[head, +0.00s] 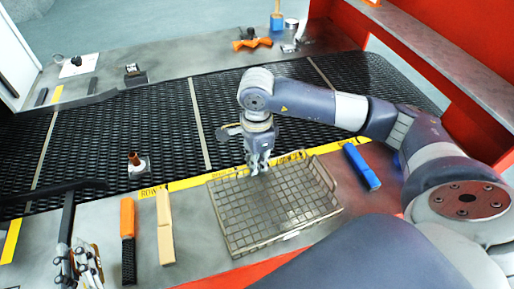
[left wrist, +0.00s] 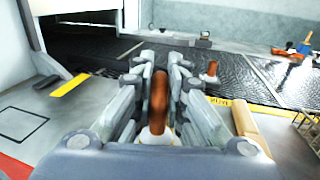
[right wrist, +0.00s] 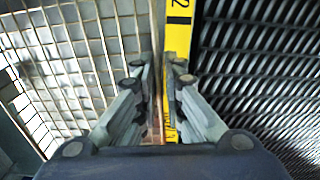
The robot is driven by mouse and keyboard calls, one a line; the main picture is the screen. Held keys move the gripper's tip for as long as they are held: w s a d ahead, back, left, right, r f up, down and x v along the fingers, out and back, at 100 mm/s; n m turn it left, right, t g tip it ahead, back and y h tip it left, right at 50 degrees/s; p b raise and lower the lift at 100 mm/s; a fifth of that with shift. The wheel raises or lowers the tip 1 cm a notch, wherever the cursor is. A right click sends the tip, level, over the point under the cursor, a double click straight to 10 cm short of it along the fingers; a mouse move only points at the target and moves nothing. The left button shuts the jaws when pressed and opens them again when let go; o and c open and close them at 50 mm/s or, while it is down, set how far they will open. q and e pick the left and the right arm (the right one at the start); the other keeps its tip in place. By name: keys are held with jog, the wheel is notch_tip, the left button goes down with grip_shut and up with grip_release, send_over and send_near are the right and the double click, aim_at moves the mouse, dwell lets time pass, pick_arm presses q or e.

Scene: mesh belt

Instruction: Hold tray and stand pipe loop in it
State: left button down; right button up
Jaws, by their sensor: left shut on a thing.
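The wire mesh tray (head: 272,212) rests on the grey table in front of the belt. It also fills the left of the right wrist view (right wrist: 62,75). My right gripper (head: 259,168) points down at the tray's far edge. In the right wrist view its fingers (right wrist: 158,75) stand apart near the tray's side; whether they touch the rim is unclear. My left gripper (head: 88,268), at lower left in the head view, is shut on the copper-brown pipe loop (left wrist: 158,104), upright between its fingers with a pale part below. The loop is hard to make out in the head view.
A short copper pipe on a pale base (head: 136,161) stands at the belt's near edge. An orange-handled brush (head: 127,218) and a wooden block (head: 165,228) lie left of the tray. A blue object (head: 362,167) lies right of it. The dark mesh belt (head: 160,115) runs behind.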

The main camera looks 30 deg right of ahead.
jog(key=shift+f, duration=0.55)
grip_shut()
jog(key=shift+o, duration=1.9)
grip_release()
jog(key=shift+c, duration=0.2)
grip_shut()
